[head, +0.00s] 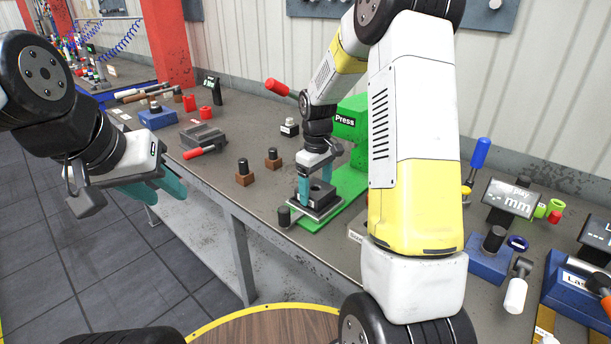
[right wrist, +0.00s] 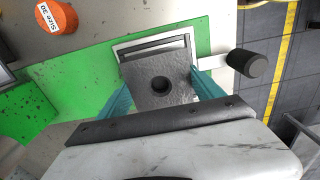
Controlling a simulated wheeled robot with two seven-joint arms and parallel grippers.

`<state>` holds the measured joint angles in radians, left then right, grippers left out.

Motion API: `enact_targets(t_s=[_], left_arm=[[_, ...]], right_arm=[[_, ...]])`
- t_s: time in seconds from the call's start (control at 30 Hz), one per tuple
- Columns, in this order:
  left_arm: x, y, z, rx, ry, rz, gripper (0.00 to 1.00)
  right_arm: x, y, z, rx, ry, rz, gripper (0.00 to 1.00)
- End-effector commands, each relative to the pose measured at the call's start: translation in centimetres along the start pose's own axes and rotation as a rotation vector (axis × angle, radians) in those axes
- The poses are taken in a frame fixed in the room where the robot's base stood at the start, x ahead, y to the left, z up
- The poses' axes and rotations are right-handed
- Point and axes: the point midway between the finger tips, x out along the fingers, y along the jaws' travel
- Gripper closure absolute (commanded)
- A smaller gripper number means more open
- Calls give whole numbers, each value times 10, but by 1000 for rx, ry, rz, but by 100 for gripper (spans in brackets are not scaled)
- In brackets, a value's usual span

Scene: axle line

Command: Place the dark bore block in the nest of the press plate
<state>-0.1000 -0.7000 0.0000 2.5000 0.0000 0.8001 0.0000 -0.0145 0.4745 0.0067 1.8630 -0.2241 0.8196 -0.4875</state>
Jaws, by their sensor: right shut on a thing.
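The dark bore block (right wrist: 158,97) is a grey square block with a round hole in its top. It sits between the teal fingers of my right gripper (right wrist: 163,88), which is shut on it. In the head view my right gripper (head: 315,183) points down over the press plate (head: 318,212) on the green press base. The plate's pale-edged nest (right wrist: 124,53) shows beyond the block in the right wrist view. The block hides part of it, and I cannot tell whether the block is seated. My left gripper (head: 166,190) is open and empty, off the bench's front edge.
The green press (head: 351,125) stands right behind my right gripper. A black-knobbed handle (head: 284,216) sticks out at the plate's front. Two brown blocks with black pins (head: 244,176) stand left of the plate. A grey vise-like fixture (head: 202,138) is farther left.

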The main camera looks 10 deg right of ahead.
Motion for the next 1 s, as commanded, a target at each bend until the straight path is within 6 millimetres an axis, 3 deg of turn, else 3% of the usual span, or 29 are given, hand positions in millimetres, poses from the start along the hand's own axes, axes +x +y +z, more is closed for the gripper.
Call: enact_targets(t_s=[0.2,0.23,0.3,0.73,1.0], left_arm=[[0,0,0,0,0,0,64],[0,0,0,0,0,0,64],[0,0,0,0,0,0,64],[0,0,0,0,0,0,64],[0,0,0,0,0,0,64]], right_arm=[[2,0,-1,0,2,1,97],[2,0,0,0,0,0,18],[2,0,0,0,0,0,4],[-5,0,0,0,1,1,2],[-57,0,-1,1,5,2,2]])
